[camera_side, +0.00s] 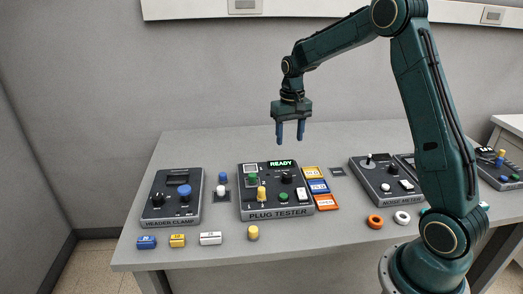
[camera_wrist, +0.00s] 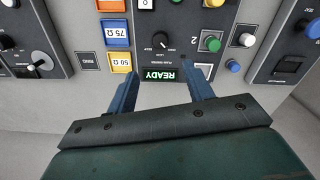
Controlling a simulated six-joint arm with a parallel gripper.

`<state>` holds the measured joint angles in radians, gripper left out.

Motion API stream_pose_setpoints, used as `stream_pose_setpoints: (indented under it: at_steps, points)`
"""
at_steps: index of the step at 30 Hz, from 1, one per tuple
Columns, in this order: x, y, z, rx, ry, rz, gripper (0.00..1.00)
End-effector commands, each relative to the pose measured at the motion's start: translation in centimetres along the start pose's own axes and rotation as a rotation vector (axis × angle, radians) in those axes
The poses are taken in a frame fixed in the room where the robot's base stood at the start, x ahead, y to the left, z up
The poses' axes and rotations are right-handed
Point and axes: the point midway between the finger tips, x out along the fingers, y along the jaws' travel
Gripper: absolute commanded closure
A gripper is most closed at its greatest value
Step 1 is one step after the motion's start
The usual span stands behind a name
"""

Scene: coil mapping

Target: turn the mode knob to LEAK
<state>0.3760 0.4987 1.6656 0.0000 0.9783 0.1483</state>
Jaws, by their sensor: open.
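The plug tester (camera_side: 275,211) is a dark box in the middle of the table with a green READY display (camera_side: 281,163). Its black round knob (camera_side: 286,179) sits below the display, and it also shows in the wrist view (camera_wrist: 160,40), upside down, with a pale pointer mark. The small lettering around the knob is too small to read surely. My gripper (camera_side: 290,136) is open and empty, pointing down, well above and behind the tester. In the wrist view the fingers (camera_wrist: 158,72) stand on either side of the READY display, apart from the knob.
The header clamp box (camera_side: 172,216) is at left, another dark box (camera_side: 388,196) at right. Coloured tiles (camera_side: 318,187) lie right beside the tester. A yellow cylinder (camera_side: 253,233), small blocks (camera_side: 210,238) and an orange ring (camera_side: 375,222) lie in front. The table's back is clear.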

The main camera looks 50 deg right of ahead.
Motion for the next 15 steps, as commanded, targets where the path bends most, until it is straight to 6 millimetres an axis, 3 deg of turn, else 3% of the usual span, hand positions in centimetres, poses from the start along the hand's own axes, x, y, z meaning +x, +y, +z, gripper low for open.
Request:
stream_pose_setpoints:
  at_steps: [8,15]
  points:
    - [0.8,0.0,0.0,-0.001,-0.001,0.0,0.48]
    - [3.4,0.0,0.1,-0.001,-0.003,0.001,0.48]
